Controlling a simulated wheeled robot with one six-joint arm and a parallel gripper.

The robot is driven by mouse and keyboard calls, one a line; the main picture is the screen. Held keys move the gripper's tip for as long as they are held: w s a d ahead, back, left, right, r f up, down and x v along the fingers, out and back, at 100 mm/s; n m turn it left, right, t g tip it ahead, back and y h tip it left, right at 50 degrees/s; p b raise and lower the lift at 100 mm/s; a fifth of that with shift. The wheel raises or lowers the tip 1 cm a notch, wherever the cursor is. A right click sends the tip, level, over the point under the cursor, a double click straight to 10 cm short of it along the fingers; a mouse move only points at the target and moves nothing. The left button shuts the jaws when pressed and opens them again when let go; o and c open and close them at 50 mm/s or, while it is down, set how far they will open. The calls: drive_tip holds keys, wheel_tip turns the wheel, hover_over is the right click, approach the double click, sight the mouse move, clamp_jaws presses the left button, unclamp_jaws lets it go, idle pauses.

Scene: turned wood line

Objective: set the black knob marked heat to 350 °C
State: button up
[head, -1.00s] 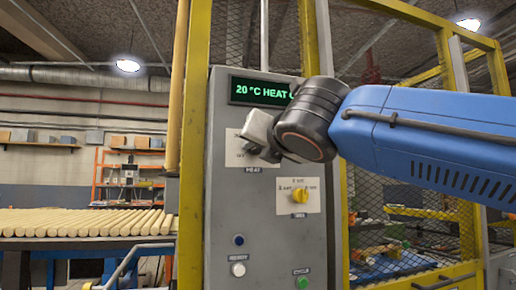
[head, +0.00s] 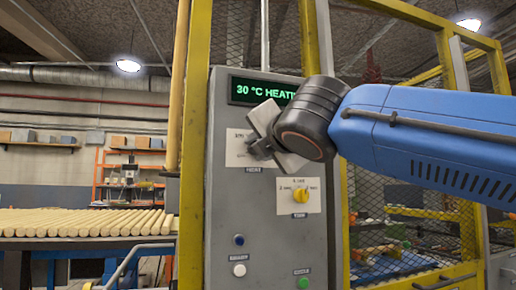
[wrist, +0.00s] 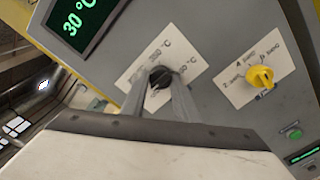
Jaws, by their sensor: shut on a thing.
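The black heat knob (wrist: 160,76) sits on a white scale plate (wrist: 135,68) on the grey panel. My gripper (wrist: 160,92) is shut on the knob, a finger on either side of it. In the head view my gripper (head: 264,132) covers part of the plate and most of the knob. The plate's °C marks are partly hidden by the fingers, so I cannot read where the knob points. The green display (head: 262,91) reads "30 °C HEATI", the rest hidden behind my wrist. The wrist view shows "30 °C" too.
A yellow knob (head: 301,196) on its own plate is below right of the heat knob. Blue (head: 239,240), white (head: 239,270) and green (head: 303,282) buttons are lower on the panel. Yellow posts and mesh flank the panel. Wooden rods (head: 90,222) lie at left.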

drive_tip(key=m, duration=2.5)
drive_tip(key=shift+d+r, duration=0.1)
drive_tip(key=shift+m, duration=0.3)
drive_tip(key=o, duration=1.1)
drive_tip(key=shift+c, duration=0.2)
drive_tip(key=shift+r, duration=0.1)
drive_tip(key=shift+s, duration=0.1)
drive_tip(key=v, duration=1.7)
